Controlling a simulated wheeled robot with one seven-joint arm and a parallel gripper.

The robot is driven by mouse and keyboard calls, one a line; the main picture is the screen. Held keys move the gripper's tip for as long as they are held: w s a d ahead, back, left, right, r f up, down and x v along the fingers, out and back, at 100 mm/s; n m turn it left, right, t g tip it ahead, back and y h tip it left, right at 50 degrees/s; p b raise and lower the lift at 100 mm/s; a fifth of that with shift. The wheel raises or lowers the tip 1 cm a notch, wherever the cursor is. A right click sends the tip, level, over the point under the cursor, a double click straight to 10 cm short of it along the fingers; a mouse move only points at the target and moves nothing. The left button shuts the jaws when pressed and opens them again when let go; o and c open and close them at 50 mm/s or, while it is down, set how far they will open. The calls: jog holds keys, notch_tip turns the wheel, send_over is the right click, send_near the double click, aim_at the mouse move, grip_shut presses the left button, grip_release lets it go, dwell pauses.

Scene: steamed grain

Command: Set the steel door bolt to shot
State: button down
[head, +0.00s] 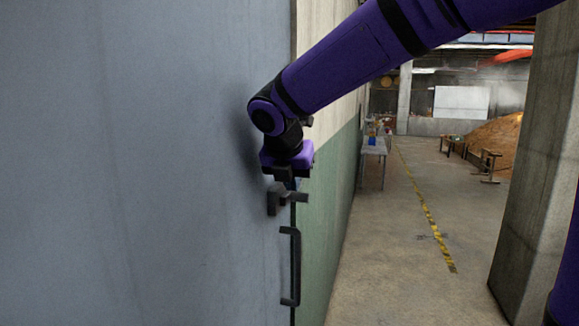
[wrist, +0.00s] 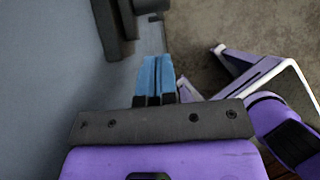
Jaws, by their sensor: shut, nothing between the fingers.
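The steel door bolt (head: 272,202) is a small dark fitting on the blue-grey door (head: 150,170), near its right edge and just above a long dark pull handle (head: 291,268). A short dark end of it reaches right, to about the door's edge. My gripper (head: 289,184) points down beside the door, right at the top of the bolt, and partly hides it; I cannot tell whether they touch. In the wrist view its blue fingertips (wrist: 154,66) are together and empty. Dark metal parts (wrist: 106,28) lie ahead of them on the door's face; which is the bolt is unclear.
A green and cream wall (head: 335,190) continues beyond the door's edge. A concrete pillar (head: 540,160) stands at the right. Between them the floor (head: 395,270) is open, with a yellow-black stripe. Tables (head: 374,148) stand far back.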

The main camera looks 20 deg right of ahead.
aim_at(301, 199)
jog(key=w+d+f, duration=0.1)
jog(key=w+f, duration=0.1)
jog(key=w+d+f, duration=0.2)
dwell(0.5)
jog(key=w+d, duration=0.1)
jog(key=w, duration=0.1)
jog(key=w+d, duration=0.2)
jog(key=shift+w+d+f, duration=0.1)
jog(key=shift+w, duration=0.2)
